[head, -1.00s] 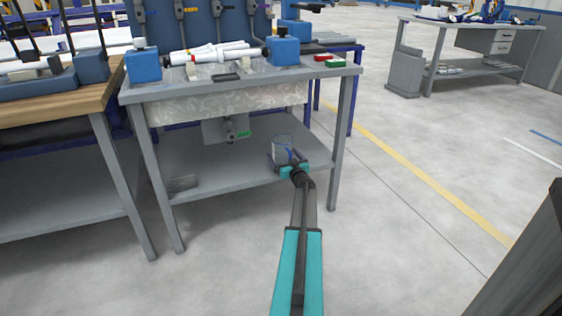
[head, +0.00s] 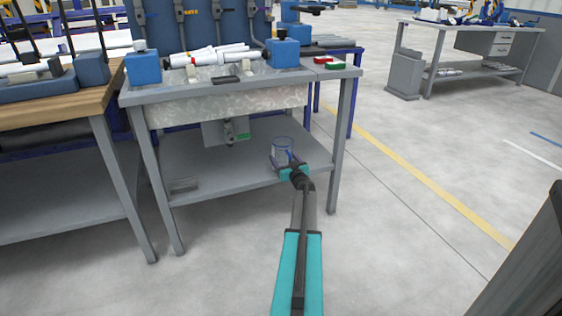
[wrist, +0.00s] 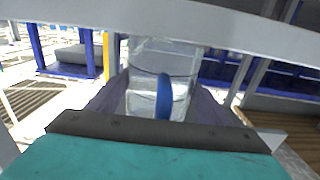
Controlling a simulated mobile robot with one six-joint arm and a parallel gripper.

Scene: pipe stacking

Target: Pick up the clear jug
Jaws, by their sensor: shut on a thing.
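The clear jug (head: 282,147) is a see-through cylinder with a blue mark, at the right part of the bench's lower shelf. In the wrist view the jug (wrist: 175,62) stands upright between the two dark fingers, with a blue upright strip on its near side. My gripper (head: 286,162) is shut on the jug, one finger on each side of it. The jug's base is partly hidden by the gripper, and I cannot tell whether it touches the shelf.
The grey lower shelf (head: 205,175) lies under the bench top (head: 190,93), whose edge runs above the jug. A bench leg (head: 343,140) stands just right of my gripper. Open floor (head: 420,230) is at right.

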